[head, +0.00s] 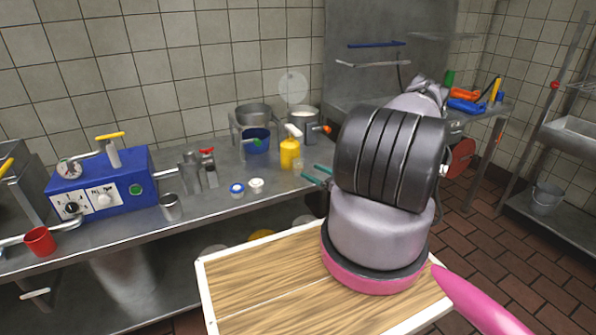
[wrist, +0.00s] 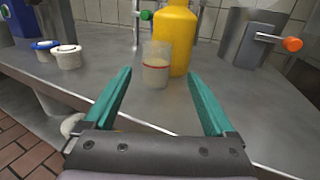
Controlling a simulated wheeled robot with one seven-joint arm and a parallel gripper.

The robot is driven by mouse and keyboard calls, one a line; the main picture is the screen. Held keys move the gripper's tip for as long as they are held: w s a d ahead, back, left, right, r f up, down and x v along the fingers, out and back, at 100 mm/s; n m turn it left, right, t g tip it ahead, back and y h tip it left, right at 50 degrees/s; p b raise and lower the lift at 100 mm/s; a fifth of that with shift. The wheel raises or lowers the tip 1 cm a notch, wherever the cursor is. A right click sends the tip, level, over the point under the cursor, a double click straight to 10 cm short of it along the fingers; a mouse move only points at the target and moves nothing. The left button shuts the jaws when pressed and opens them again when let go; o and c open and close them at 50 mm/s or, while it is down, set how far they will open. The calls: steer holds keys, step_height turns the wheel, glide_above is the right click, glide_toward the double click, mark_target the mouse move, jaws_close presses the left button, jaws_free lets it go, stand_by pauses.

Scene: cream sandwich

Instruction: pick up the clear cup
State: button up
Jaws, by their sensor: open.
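The clear cup (wrist: 156,72) stands upright on the metal counter in the wrist view, with some pale content low inside it. It is close in front of the yellow bottle (wrist: 175,38). In the head view the cup (head: 298,163) is small and faint beside the yellow bottle. My gripper (wrist: 158,82) has two teal fingers spread wide apart, with nothing between them. The cup is beyond the fingertips and lines up with the gap. In the head view my gripper (head: 317,175) is at the counter's front edge, just right of the cup.
A blue-lidded jar (head: 237,190) and a white-lidded jar (head: 256,185) stand left of the cup. A metal container with an orange-tipped handle (wrist: 252,38) is to the right in the wrist view. A blue machine (head: 100,182) is farther left. Bare counter lies before the cup.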

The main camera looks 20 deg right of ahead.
mark_target(302, 168)
steer(key=shift+a+x, duration=0.1)
steer(key=shift+x, duration=1.45)
steer(key=shift+a+x, duration=0.15)
steer(key=shift+x, duration=1.4)
steer(key=shift+s, duration=0.15)
jaws_close()
